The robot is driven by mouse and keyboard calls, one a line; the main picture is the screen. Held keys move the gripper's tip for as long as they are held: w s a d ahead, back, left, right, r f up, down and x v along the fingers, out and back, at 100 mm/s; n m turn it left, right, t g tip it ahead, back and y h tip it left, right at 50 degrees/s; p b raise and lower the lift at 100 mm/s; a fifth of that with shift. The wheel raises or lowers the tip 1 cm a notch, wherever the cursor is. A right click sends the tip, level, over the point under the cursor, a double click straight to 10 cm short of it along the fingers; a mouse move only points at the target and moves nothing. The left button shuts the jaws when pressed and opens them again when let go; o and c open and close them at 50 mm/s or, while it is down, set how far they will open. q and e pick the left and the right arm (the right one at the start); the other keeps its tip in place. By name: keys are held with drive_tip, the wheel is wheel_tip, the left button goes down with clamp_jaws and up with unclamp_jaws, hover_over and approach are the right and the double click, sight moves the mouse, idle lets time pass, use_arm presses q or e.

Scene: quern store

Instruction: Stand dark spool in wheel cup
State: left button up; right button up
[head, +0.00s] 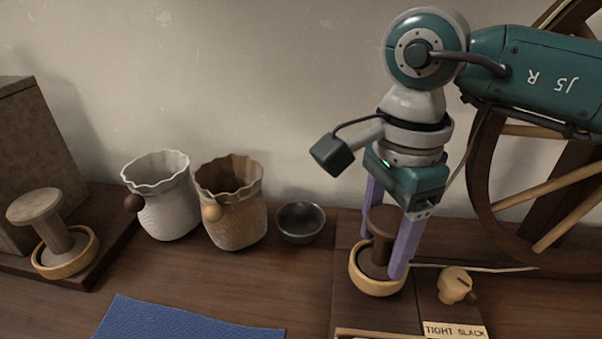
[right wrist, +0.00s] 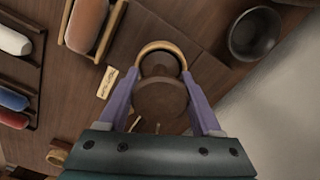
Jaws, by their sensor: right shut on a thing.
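My right gripper (head: 385,240) points down with its purple fingers on either side of the dark spool (head: 382,222), shut on it. The spool is upright, over the pale-rimmed wheel cup (head: 378,286) on the wooden base of the wheel. Its lower end shows within the rim, but I cannot tell whether it rests on the cup's floor. In the right wrist view the spool's round top (right wrist: 160,104) lies between the fingers, with the cup's rim (right wrist: 160,46) just beyond it. My left gripper is not in view.
The large spoked wheel (head: 482,180) stands at right, with a cord, a wooden knob (head: 455,284) and a TIGHT SLACK label (head: 455,330) near the cup. A dark bowl (head: 301,222), two fluted jars (head: 232,205), a lighter spool (head: 55,225) and a blue mat (head: 185,322) lie leftward.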

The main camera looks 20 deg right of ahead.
drive_tip(key=shift+f+b, duration=0.25)
drive_tip(key=shift+b, duration=0.1)
drive_tip(key=o, duration=1.4)
